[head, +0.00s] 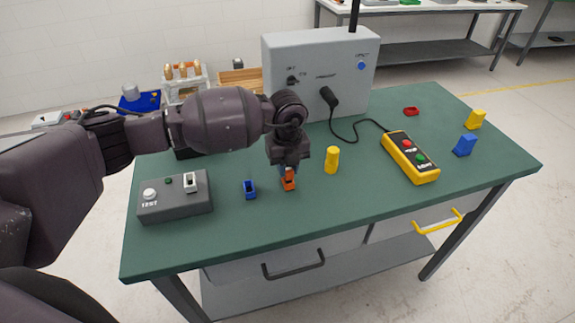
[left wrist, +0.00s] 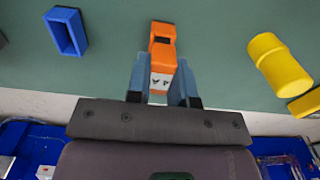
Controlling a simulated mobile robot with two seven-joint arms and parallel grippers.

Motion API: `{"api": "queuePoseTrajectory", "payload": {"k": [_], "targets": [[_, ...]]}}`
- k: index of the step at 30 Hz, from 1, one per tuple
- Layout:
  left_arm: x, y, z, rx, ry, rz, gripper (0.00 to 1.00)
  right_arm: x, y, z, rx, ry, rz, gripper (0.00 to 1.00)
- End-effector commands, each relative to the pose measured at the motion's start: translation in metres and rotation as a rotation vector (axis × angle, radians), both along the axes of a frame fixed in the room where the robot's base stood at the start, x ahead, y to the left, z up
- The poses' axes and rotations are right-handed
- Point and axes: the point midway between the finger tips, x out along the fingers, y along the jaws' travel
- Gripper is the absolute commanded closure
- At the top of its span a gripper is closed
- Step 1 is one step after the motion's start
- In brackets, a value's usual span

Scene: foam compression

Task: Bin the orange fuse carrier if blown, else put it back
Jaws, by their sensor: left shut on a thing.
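My left gripper (head: 289,169) is shut on the orange fuse carrier (head: 290,184), upright near the front middle of the green table. In the left wrist view the carrier (left wrist: 162,45) sits between my two blue-grey fingers (left wrist: 161,78). It has a dark opening in its top and a white patch with small dark marks, too small to read. I cannot tell whether it touches the table or is blown. A grey tester box (head: 175,196) labelled TEST stands at the left, with a white button, a dark green lamp and a white fitting. My right gripper is out of view.
An open blue holder (head: 249,189) stands left of the carrier, and a yellow cylinder (head: 331,160) right. A yellow pendant (head: 410,157) is cabled to a large grey box (head: 318,75). A red piece (head: 411,111), blue block (head: 464,146) and yellow piece (head: 475,119) lie at the right.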

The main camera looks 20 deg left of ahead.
Motion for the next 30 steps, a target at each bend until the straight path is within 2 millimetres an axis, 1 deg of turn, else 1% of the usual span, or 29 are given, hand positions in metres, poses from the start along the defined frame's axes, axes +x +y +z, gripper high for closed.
{"api": "queuePoseTrajectory", "payload": {"k": [7, 19, 26, 27, 29, 30], "targets": [[0.0, 0.0, -0.005, 0.0, 0.0, 0.0, 1.0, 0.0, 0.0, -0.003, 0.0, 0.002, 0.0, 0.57], [0.0, 0.0, -0.011, 0.001, 0.001, 0.0, 1.0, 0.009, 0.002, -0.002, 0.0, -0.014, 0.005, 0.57], [0.0, 0.0, -0.015, 0.001, 0.001, 0.0, 1.0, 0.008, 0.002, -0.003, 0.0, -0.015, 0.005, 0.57], [0.0, 0.0, -0.016, 0.001, 0.001, 0.0, 0.77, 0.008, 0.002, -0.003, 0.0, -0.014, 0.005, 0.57], [0.0, 0.0, -0.015, 0.001, 0.001, 0.0, 0.68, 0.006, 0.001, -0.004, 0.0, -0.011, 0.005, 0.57], [0.0, 0.0, -0.015, 0.001, 0.001, 0.0, 0.62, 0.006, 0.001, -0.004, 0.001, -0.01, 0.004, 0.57]]}}
